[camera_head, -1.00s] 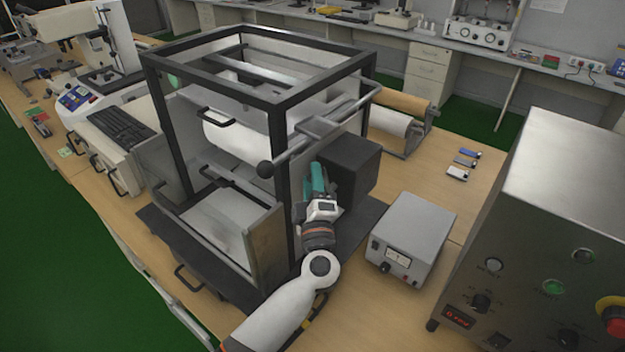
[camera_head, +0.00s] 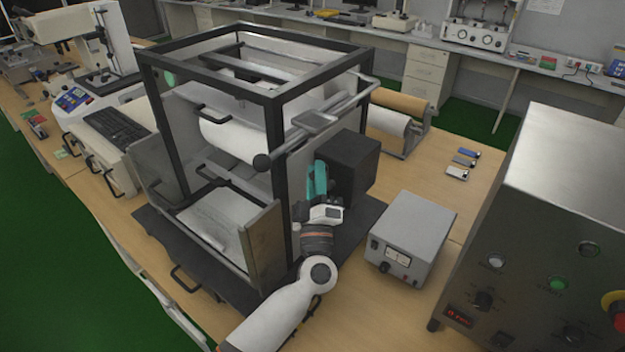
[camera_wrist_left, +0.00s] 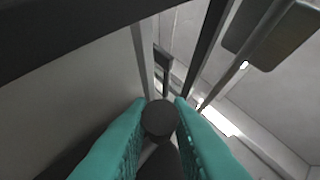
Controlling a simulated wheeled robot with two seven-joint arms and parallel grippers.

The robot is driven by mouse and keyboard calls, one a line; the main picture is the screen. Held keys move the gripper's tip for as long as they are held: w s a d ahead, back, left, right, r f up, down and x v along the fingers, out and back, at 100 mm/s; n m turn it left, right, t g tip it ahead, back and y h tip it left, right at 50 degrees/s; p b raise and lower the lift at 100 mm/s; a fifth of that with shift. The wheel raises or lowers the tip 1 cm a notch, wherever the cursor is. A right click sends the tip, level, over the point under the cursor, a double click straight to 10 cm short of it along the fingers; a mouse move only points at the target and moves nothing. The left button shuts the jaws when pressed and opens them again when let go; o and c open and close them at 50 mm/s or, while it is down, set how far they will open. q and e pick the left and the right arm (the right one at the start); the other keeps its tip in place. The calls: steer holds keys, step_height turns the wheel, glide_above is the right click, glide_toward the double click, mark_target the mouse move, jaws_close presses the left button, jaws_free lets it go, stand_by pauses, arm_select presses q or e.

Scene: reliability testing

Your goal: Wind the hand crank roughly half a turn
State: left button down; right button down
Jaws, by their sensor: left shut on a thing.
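The machine is a black open frame (camera_head: 281,150) with a white drum (camera_head: 235,138) inside. My left gripper (camera_head: 317,172), with teal fingers, is at the frame's right side, beside a black box (camera_head: 352,165). In the left wrist view its fingers (camera_wrist_left: 160,110) are shut around the hand crank's dark round handle (camera_wrist_left: 158,118), whose end shows between the fingertips. In the head view the fingers hide the handle, and the crank's arm cannot be made out. My right gripper is out of view.
A grey meter box (camera_head: 412,238) stands close on the right. A large steel console (camera_head: 540,190) is further right. The wooden table beyond is partly clear.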

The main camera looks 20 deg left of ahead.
arm_select(q)
steer(key=shift+s+d+f+m+t+h+b, duration=0.1)
steer(key=shift+d+f+m+t+h+b, duration=0.3)
steer(key=shift+m+h, duration=0.65)
steer(key=shift+s+d+f+m+t+h+b, duration=0.2)
steer(key=shift+m+t+h+b, duration=0.4)
steer(key=shift+m, duration=0.75)
steer(key=shift+s+d+f+m+t+h+b, duration=0.1)
steer(key=shift+d+f+m+t+h+b, duration=0.3)
steer(key=shift+m+h, duration=0.65)
steer(key=shift+a+r+m, duration=0.1)
steer(key=shift+r+m, duration=0.15)
steer(key=shift+m, duration=0.1)
steer(key=c, duration=1.5)
jaws_free()
steer(key=shift+a, duration=0.1)
steer(key=shift+o, duration=0.9)
steer(key=shift+w+a, duration=0.15)
steer(key=shift+a, duration=0.1)
steer(key=shift+r, duration=0.1)
steer(key=shift+d+r, duration=0.1)
steer(key=shift+d, duration=0.05)
